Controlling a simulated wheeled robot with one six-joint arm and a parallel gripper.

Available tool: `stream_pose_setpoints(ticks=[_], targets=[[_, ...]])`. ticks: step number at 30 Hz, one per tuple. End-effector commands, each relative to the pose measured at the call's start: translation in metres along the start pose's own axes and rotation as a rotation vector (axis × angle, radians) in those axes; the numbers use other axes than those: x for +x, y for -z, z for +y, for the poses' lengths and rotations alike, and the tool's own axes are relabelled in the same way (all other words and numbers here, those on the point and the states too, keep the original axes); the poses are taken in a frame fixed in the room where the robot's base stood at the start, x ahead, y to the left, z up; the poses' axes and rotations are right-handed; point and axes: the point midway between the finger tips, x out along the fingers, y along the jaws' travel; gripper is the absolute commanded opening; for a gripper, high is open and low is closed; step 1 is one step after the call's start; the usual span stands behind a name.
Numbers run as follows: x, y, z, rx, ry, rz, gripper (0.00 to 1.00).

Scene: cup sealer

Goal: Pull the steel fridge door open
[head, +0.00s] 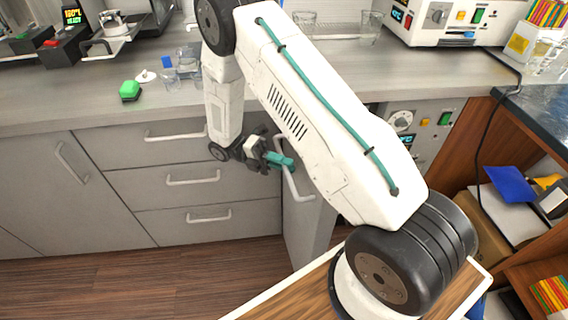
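The fridge door (309,232) is a grey steel-coloured panel below the counter, right of the drawers. It stands out at an angle from the cabinet front, so it looks partly open. Its pale bar handle (296,187) is on the door's outer face. My gripper (287,162) has teal fingers that lie close together across the upper part of this handle, and they look shut on it. My white arm hides much of the door's right side and the fridge opening. A control panel with a dial (402,121) shows to the right of my arm.
Grey drawers (190,192) with bar handles are left of the door. Glasses and a green-topped block (130,90) stand on the counter (60,103). A wooden shelf (478,150) with a hanging black cable is at the right. The floor (180,280) before the drawers is clear.

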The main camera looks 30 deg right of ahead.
Motion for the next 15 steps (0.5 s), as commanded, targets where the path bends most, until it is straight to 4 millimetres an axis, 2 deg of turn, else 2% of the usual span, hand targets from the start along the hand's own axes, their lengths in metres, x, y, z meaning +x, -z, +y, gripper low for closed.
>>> stream_pose_setpoints(ticks=[1, 2, 11, 15], targets=[[0.0, 0.001, -0.001, 0.0, 0.0, -0.001, 0.29], [0.0, 0.0, 0.0, 0.0, 0.0, 0.0, 0.34], [0.002, -0.002, 0.0, -0.001, 0.001, 0.005, 0.34], [0.003, -0.004, -0.013, -0.001, -0.001, 0.005, 0.34]])
